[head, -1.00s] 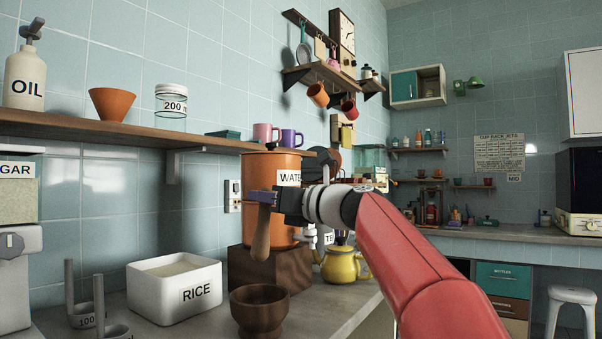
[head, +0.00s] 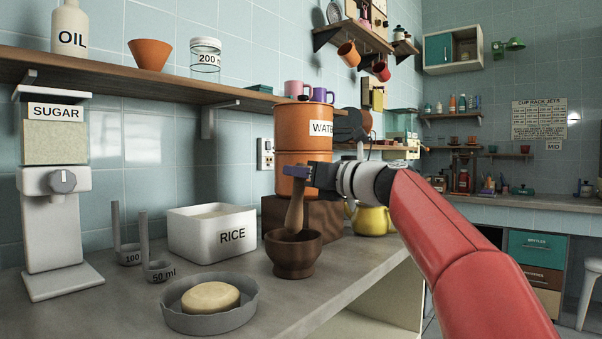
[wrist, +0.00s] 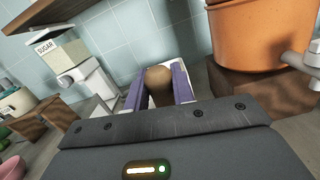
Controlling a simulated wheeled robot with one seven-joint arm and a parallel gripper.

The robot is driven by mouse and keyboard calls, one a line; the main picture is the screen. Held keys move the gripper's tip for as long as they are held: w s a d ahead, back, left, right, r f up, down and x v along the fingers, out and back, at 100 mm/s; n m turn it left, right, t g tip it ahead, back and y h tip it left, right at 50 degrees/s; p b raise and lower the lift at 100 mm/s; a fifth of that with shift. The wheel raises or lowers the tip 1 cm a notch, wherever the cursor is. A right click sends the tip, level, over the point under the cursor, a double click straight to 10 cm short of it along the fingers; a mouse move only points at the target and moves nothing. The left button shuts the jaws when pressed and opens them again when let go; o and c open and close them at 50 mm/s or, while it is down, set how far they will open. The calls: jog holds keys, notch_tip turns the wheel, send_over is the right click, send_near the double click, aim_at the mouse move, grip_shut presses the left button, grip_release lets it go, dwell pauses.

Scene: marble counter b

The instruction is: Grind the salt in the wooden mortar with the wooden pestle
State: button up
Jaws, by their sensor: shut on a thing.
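The wooden mortar (head: 293,262), a dark brown bowl on a foot, stands on the counter in the head view. The wooden pestle (head: 295,214) is lighter brown and nearly upright, slightly tilted. Its lower end is inside the mortar's mouth. My gripper (head: 297,175) is shut on the pestle's upper part, above the mortar. In the wrist view the rounded pestle top (wrist: 158,80) sits between the two purple fingers. The salt is not visible, and the mortar's inside is hidden by its rim.
A white RICE box (head: 212,240) stands left behind the mortar. An orange water urn (head: 290,150) on a dark wooden block (head: 330,222) and a yellow teapot (head: 371,220) are behind. A grey dish (head: 209,315) and measuring cups (head: 158,272) are left. The counter's front edge is close right.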

aim_at(302, 200)
jog(key=shift+f+b, duration=1.65)
jog(key=shift+f, duration=0.75)
jog(key=shift+f+b, duration=0.35)
jog(key=shift+f, duration=0.15)
jog(key=shift+s+d, duration=0.1)
jog(key=shift+d, duration=0.05)
